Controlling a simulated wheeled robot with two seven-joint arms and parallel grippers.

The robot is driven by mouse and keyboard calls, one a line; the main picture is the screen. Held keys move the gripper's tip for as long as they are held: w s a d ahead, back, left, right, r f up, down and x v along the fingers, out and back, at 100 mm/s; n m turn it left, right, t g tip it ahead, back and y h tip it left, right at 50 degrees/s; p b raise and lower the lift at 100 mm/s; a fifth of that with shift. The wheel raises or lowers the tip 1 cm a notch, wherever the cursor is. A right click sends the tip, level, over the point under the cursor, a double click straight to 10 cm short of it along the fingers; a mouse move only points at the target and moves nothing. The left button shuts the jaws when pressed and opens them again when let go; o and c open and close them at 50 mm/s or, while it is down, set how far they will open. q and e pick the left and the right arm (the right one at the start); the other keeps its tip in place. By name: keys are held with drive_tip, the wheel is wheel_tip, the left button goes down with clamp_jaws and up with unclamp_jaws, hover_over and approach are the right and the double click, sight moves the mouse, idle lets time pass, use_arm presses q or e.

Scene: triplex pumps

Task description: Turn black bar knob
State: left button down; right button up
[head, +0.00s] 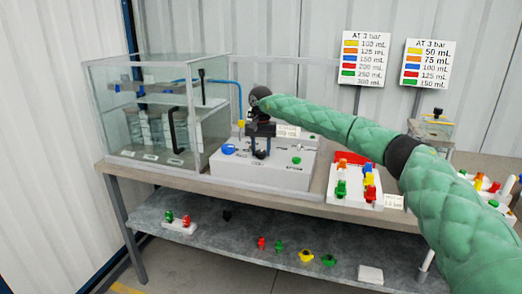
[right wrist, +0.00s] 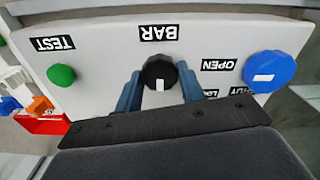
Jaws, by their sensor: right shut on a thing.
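The black bar knob (right wrist: 160,72) sits under the BAR label on the white panel (right wrist: 100,50), with a white mark on its face. My right gripper (right wrist: 160,90) has its two blue fingers on either side of the knob and is shut on it. In the head view my right gripper (head: 261,140) reaches the front of the white control box (head: 235,170), and the black knob (head: 260,155) shows just below the fingers. My left gripper is not in view.
A green TEST knob (right wrist: 61,75) and a blue knob (right wrist: 270,71) flank the black knob. A glass tank (head: 150,110) stands left of the box. Coloured valves on a white block (head: 352,190) stand to the right. A lower shelf (head: 240,240) holds small parts.

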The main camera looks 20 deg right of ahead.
sight(261, 151)
drive_tip(key=shift+d+r, duration=0.1)
drive_tip(key=shift+r, duration=0.05)
idle(0.3)
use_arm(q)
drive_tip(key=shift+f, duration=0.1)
use_arm(e)
drive_tip(key=o, duration=1)
drive_tip(key=shift+r, duration=0.4)
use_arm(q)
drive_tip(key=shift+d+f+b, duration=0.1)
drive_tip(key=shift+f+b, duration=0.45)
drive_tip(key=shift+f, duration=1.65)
use_arm(e)
drive_tip(key=shift+r, duration=3.4)
